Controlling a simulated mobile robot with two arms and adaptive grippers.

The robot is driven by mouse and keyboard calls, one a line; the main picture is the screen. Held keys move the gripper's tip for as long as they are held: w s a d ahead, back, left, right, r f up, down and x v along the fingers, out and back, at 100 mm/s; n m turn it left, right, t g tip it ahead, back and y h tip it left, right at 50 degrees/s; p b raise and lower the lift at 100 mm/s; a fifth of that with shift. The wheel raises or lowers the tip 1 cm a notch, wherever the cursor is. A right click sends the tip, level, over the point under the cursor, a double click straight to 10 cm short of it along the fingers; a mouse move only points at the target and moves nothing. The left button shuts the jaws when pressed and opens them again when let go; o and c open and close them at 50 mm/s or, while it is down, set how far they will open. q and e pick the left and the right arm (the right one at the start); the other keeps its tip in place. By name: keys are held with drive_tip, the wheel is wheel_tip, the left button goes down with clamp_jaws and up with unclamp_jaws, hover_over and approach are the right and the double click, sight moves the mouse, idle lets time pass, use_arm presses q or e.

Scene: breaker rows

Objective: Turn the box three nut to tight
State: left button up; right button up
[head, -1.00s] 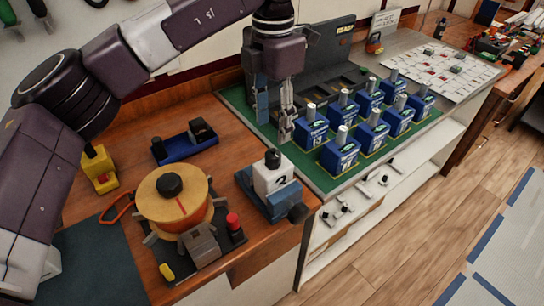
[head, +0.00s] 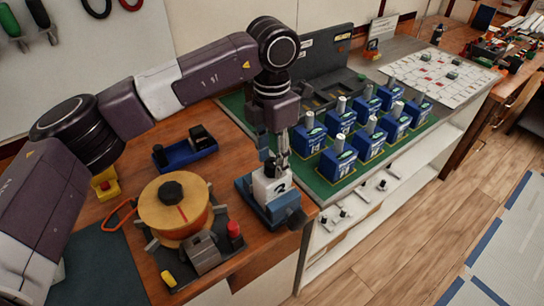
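A white box (head: 266,190) with a black digit on its front, which looks like a 2, sits in a blue vise-like holder (head: 286,204) at the wooden bench's right end. A dark nut (head: 269,166) stands on its top, partly hidden by my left gripper (head: 273,158). That gripper points down right over the box, its fingers apart around the nut. Whether they touch it is hard to see. My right gripper is not in view.
Several blue breaker boxes (head: 338,158) with pale posts stand in rows on a green mat (head: 322,188) to the right. An orange spool (head: 174,212), a red-capped part (head: 234,229) and a blue tray (head: 180,156) are on the left.

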use_arm(q)
drive_tip(key=c, duration=0.9)
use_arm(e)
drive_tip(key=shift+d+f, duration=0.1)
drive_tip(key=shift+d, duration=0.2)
